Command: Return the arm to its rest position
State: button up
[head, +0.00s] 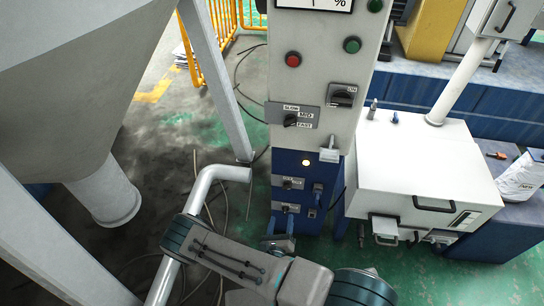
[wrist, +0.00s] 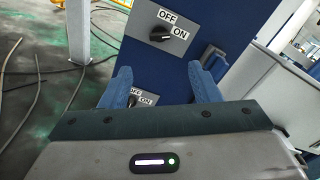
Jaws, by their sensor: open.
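My arm reaches up from the bottom of the head view toward the lower blue part of the control cabinet (head: 300,170). My gripper (wrist: 163,88) shows in the wrist view with its two blue fingers spread apart and nothing between them. Beyond the fingers is the blue panel with a black OFF/ON knob (wrist: 160,34). A second, lower OFF/ON switch (wrist: 134,100) is partly hidden behind the left finger and the gripper body. In the head view my gripper (head: 279,240) is small and close to the cabinet's lower switches; I cannot tell whether it touches them.
A grey hopper (head: 70,90) and its legs stand at the left. A white bent pipe (head: 205,185) rises beside my arm. A white box (head: 425,165) with handles stands right of the cabinet. Cables (head: 235,205) lie on the floor. Green floor is open at lower right.

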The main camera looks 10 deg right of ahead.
jog(key=shift+r, duration=0.1)
jog(key=s+d+r+m+g+h+p, duration=0.1)
jog(key=d+r+m+g+h+p, duration=0.3)
jog(key=r+m+g, duration=0.65)
jog(key=s+d+r+m+g+h+p, duration=0.15)
jog(key=d+r+m+g+h, duration=0.35)
jog(key=r+m, duration=1)
jog(key=s+a+r+m+y+p, duration=0.1)
jog(key=s+r+m+y, duration=0.3)
jog(key=r, duration=0.6)
jog(key=s+a+r+m+y+p, duration=0.2)
jog(key=s+r+m+y+p, duration=0.1)
jog(key=r, duration=0.8)
jog(key=s+a+r+m+t+y+p, duration=0.1)
jog(key=s+r+m+y+p, duration=0.3)
jog(key=r, duration=0.7)
jog(key=shift+s+a+r+m+y, duration=0.3)
jog(key=shift+m+y, duration=0.65)
jog(key=shift+y, duration=0.85)
jog(key=shift+f, duration=0.1)
